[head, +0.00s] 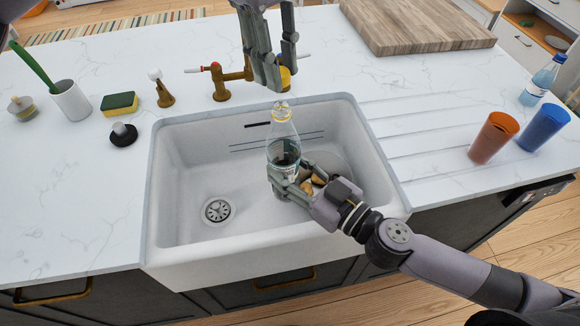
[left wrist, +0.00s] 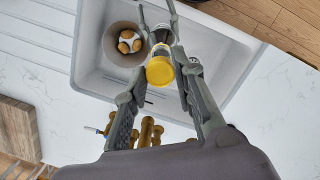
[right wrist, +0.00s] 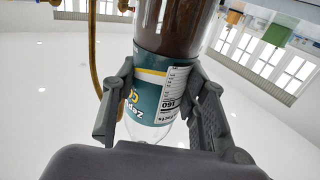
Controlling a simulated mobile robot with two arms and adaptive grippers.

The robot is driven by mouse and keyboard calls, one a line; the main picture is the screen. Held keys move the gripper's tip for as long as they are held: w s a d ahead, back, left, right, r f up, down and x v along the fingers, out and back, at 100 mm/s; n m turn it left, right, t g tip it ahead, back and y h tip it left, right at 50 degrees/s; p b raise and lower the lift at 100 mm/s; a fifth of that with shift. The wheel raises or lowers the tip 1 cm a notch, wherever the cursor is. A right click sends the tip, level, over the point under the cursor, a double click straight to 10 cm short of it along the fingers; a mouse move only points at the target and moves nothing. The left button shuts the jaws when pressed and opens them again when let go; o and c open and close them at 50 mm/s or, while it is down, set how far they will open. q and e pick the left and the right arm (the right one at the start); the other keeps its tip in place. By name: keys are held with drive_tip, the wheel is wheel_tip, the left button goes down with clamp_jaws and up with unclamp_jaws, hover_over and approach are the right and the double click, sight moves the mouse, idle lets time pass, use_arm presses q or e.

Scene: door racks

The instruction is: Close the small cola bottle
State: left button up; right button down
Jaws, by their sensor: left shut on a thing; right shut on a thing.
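The small cola bottle (head: 284,138) is a clear bottle with dark liquid low inside, held near upright over the sink. Its mouth shows a yellow ring and no cap on it. My right gripper (head: 291,178) is shut around its lower part; the right wrist view shows its fingers on the teal label (right wrist: 150,95). My left gripper (head: 280,77) is shut on the yellow cap (left wrist: 160,70), partly hidden by the fingers in the head view (head: 285,78). The cap is above the bottle mouth, with a visible gap in the head view.
The white sink (head: 180,160) lies below, with a brown bowl (left wrist: 112,44) of potatoes inside. A brass faucet (head: 221,82) stands behind it. A cutting board (head: 415,25), an orange cup (head: 492,140), a blue cup (head: 543,128) and a second bottle (head: 541,82) are at the right.

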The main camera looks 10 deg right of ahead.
sight(282, 105)
use_arm(q)
drive_tip(key=shift+f, duration=1.2)
drive_tip(key=shift+d+f, duration=0.1)
drive_tip(key=shift+f, duration=0.75)
drive_tip(key=shift+f, duration=0.6)
